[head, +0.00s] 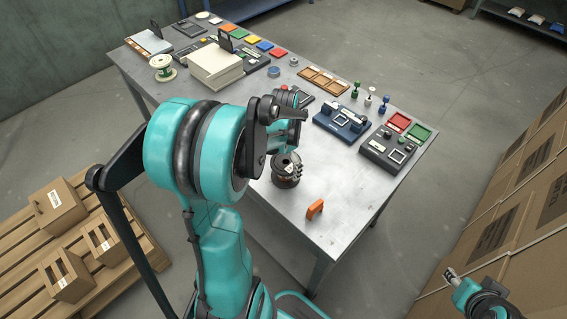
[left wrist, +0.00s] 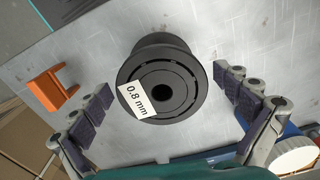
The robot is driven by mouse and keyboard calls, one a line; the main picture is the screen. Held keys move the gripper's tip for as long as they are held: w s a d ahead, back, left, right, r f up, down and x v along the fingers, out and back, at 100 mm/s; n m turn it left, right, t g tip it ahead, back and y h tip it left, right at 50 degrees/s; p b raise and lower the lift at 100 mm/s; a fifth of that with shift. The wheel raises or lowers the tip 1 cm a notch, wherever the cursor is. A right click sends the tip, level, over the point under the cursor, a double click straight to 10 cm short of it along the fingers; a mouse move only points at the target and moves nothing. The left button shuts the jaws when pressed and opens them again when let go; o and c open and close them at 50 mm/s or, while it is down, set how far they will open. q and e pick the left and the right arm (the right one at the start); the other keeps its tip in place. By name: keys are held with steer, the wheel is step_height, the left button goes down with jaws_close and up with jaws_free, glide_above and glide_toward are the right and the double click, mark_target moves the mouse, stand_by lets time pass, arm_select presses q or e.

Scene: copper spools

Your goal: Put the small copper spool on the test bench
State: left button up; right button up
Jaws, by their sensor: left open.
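A dark spool (head: 286,172) with a black flange stands upright on the grey metal-topped table (head: 262,200). In the left wrist view the spool (left wrist: 185,75) shows its round flange from above, with a white "0.8 mm" label. Its winding is mostly hidden, so I cannot tell its copper there. My left gripper (head: 284,148) is open above the spool; its fingers (left wrist: 172,98) are on either side of the flange, apart from it. My right gripper (head: 450,274) is at the lower right, away from the table; its opening is unclear. I cannot tell which part is the test bench.
A blue device (head: 340,124) and a dark grey device (head: 378,152) stand right of the spool. An orange bracket (head: 315,209) stands near the front edge. Cartons (head: 515,215) line the right.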

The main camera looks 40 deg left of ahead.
arm_select(q)
steer(key=shift+r, duration=0.1)
steer(key=shift+r, duration=0.35)
step_height(320, 180, up, 11)
steer(key=p, duration=0.4)
steer(key=s+d+r+n+t, duration=0.1)
steer(key=s+d+t, duration=0.2)
steer(key=d, duration=0.6)
steer(key=s+d+r+n+t, duration=0.1)
steer(key=s+d+t, duration=0.2)
steer(key=d, duration=0.6)
steer(key=shift+s+d+r+n+t, duration=0.25)
steer(key=shift+d+r+n+t, duration=0.15)
steer(key=shift+t, duration=0.2)
